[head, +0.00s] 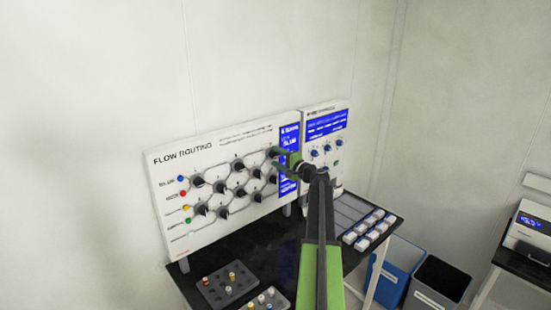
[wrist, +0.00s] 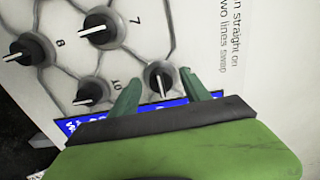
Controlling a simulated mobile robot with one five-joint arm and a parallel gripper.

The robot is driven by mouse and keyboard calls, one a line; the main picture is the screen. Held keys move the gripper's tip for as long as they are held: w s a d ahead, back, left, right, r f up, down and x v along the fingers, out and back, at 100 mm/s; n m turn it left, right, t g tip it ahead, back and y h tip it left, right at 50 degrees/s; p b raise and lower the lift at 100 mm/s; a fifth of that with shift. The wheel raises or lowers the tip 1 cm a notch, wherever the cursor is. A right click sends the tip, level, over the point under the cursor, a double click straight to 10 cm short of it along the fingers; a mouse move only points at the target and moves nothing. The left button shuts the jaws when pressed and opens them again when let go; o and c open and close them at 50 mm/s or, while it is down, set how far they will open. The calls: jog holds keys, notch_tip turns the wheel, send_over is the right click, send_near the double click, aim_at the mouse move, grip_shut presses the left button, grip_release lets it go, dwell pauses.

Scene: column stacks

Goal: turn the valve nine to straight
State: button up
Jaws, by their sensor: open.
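The white flow routing panel (head: 165,163) carries two rows of black valve knobs with white pointer marks. In the wrist view, one knob (wrist: 158,78) lies between my fingertips. Its number is hidden, but its place beside the knobs marked 7 (wrist: 100,28), 8 (wrist: 28,50) and 10 (wrist: 92,92) fits valve nine. Its white mark runs nearly up and down in the wrist view, unlike the slanted, more level marks on the other three. My gripper (wrist: 159,77) is open, one finger on each side of the knob; contact cannot be told. In the head view my gripper (head: 277,156) covers the panel's right-hand valves.
A blue screen (head: 290,136) is close beside my gripper. A second panel (head: 336,115) with small knobs stands to its right. The black table (head: 265,240) below holds racks with small pegs and several white blocks (head: 368,230). Blue and black bins stand at right.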

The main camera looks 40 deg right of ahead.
jog(key=s+a, duration=0.1)
jog(key=s, duration=1.5)
jog(key=shift+s, duration=0.3)
jog(key=w+a+f+n+g+y+b, duration=0.2)
jog(key=w+a+f+n+g, duration=0.3)
jog(key=a, duration=0.7)
jog(key=w+a+f+n+g+y+b, duration=0.1)
jog(key=w+a+f+y, duration=0.2)
jog(key=a+f, duration=0.6)
jog(key=w+a+f+n+g+y+b, duration=0.2)
jog(key=w+a+f+n, duration=0.15)
jog(key=a, duration=1.05)
jog(key=s+a+f+n+g+h+b, duration=0.1)
jog(key=s+a+f+n+g+h, duration=0.1)
jog(key=a, duration=0.7)
jog(key=s+a+f+n+g+h+b, duration=0.2)
jog(key=s+a+f+n+g, duration=0.2)
jog(key=a+f, duration=0.5)
jog(key=s+a+f+n+g+h+b, duration=0.1)
jog(key=s+a+f+n+g+b, duration=0.1)
jog(key=a, duration=0.7)
jog(key=s+f+n+g, duration=0.1)
jog(key=s+f+g, duration=0.1)
jog(key=s+f, duration=0.1)
jog(key=shift+s+a+f+h, duration=0.2)
jog(key=shift+s+h, duration=0.2)
jog(key=shift+s, duration=0.25)
